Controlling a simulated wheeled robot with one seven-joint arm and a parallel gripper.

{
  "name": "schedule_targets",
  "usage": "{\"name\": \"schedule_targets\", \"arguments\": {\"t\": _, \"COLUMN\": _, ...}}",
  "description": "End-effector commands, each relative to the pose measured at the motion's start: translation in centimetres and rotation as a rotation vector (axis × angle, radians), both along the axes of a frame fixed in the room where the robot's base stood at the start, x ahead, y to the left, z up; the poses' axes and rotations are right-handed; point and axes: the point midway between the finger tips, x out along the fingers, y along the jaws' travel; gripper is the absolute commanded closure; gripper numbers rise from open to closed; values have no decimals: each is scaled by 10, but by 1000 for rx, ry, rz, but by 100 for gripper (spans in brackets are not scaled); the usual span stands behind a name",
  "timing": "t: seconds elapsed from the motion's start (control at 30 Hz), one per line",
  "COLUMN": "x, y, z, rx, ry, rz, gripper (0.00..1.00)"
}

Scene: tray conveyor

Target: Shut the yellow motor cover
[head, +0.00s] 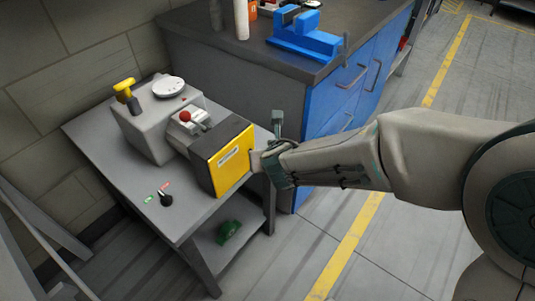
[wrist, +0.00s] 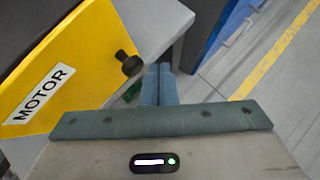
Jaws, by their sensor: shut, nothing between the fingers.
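The yellow motor cover (head: 232,158) is on the front of a dark grey housing on the small grey table. In the head view it appears to lie flat against the housing; I cannot tell whether any gap is left. In the wrist view the cover (wrist: 70,70) fills the left side, with a white MOTOR label (wrist: 38,95) and a black knob (wrist: 129,64) near its right edge. My gripper (wrist: 158,84) is shut and empty, just beside and below the knob. In the head view my gripper (head: 254,160) is at the cover's right edge; whether it touches is unclear.
The grey table (head: 190,213) carries a grey machine block (head: 150,130) and a black switch (head: 166,199). A blue cabinet (head: 340,100) with a blue vise (head: 300,40) on its dark top stands behind my arm. The floor to the right is clear.

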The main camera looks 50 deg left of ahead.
Motion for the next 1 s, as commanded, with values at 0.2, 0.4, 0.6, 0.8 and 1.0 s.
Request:
{"name": "schedule_targets", "arguments": {"t": 0.2, "x": 2, "y": -29, "z": -5, "rx": 1, "ry": -4, "rz": 1, "gripper": 100}}
{"name": "schedule_targets", "arguments": {"t": 0.4, "x": 8, "y": -59, "z": 32, "rx": 2, "ry": -4, "rz": 2, "gripper": 100}}
{"name": "schedule_targets", "arguments": {"t": 0.6, "x": 13, "y": -86, "z": 56, "rx": 1, "ry": -2, "rz": 2, "gripper": 100}}
{"name": "schedule_targets", "arguments": {"t": 0.8, "x": 16, "y": -100, "z": 68, "rx": 0, "ry": -2, "rz": 1, "gripper": 100}}
{"name": "schedule_targets", "arguments": {"t": 1.0, "x": 16, "y": -102, "z": 68, "rx": 0, "ry": -1, "rz": 4, "gripper": 100}}
